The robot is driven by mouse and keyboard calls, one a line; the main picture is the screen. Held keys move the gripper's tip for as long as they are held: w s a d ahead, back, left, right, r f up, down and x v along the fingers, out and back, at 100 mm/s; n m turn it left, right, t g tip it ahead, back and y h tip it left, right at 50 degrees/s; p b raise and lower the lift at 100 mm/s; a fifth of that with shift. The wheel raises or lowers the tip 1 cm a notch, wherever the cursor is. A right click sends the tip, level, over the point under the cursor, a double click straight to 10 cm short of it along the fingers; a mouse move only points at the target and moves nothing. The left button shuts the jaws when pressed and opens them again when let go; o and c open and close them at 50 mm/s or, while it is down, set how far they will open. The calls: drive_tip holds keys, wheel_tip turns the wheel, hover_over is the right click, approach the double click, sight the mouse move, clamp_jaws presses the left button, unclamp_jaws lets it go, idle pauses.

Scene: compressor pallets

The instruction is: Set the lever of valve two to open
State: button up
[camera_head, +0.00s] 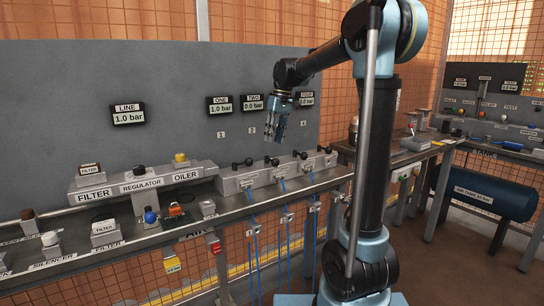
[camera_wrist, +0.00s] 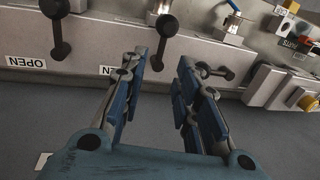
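The valve block (camera_head: 232,183) carries a row of black levers on the bench. The lever of valve two (camera_head: 271,161) is second from the left; I take it to be the middle black lever (camera_wrist: 164,30) in the wrist view, pointing toward my gripper. My gripper (camera_head: 276,138) hangs above the block, and its fingers (camera_wrist: 165,66) are spread with a gap between them. The lever's lower end shows in or just beyond that gap; contact cannot be told. The TWO display (camera_head: 253,102) reads 0.0 bar. An OPEN label (camera_wrist: 26,63) appears upside down at the left of the wrist view.
Neighbouring levers stand close on both sides: one at left (camera_wrist: 58,35) and one at right (camera_wrist: 212,70) in the wrist view. The oiler (camera_head: 181,167) and regulator (camera_head: 141,179) are left of the block. A grey panel (camera_head: 60,80) rises behind.

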drive_tip(key=f, duration=0.4)
drive_tip(key=a+f, duration=0.1)
drive_tip(key=f, duration=0.2)
drive_tip(key=shift+s+a+f, duration=0.1)
drive_tip(key=shift+s, duration=0.3)
clamp_jaws()
